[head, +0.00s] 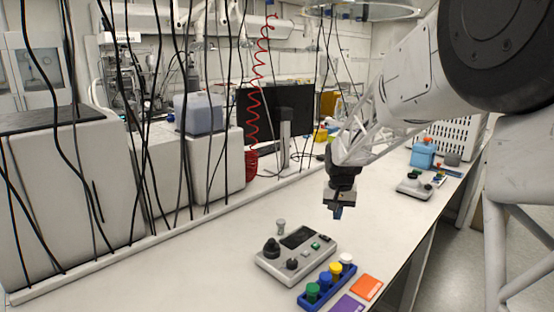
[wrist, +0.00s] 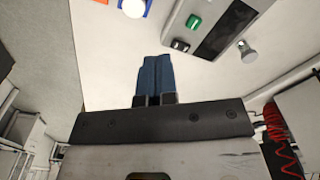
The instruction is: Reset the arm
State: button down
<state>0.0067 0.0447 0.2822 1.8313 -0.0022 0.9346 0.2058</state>
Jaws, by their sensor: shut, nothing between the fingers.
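My gripper (head: 338,211) hangs from my arm above the white bench, right of the middle in the head view. Its blue fingers point down and are shut with nothing between them. In the wrist view the two fingers (wrist: 154,78) lie side by side, touching. The gripper is apart from everything on the bench.
A grey control box (head: 297,256) with knobs stands on the bench (head: 190,270) below and left of my gripper. Beside it are a blue rack (head: 314,297) of coloured-cap vials, an orange card (head: 367,288), a purple card (head: 347,303) and a small vial (head: 281,227). Black cables hang at left.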

jog(key=s+r+n+t, duration=0.1)
jog(key=s+r, duration=0.1)
jog(key=s, duration=1.9)
jog(key=s+r+n+t, duration=0.1)
jog(key=s+r, duration=0.2)
jog(key=s, duration=1.9)
jog(key=shift+r, duration=0.25)
jog(key=shift+w, duration=0.1)
jog(key=w+r+m+g, duration=0.1)
jog(key=w+r+m, duration=0.1)
jog(key=w, duration=1.1)
jog(key=w+r+m, duration=0.2)
jog(key=w, duration=1.2)
jog(key=w+a+f+m, duration=0.1)
jog(key=w+f, duration=0.4)
jog(key=w, duration=0.8)
jog(key=w+f+m+g, duration=0.1)
jog(key=w+f+m, duration=0.2)
jog(key=w, duration=1.1)
notch_tip(320, 180, down, 2)
jog(key=shift+w+a+f+m+g, duration=0.1)
jog(key=shift+w+a+m+g, duration=0.2)
jog(key=shift+a, duration=0.1)
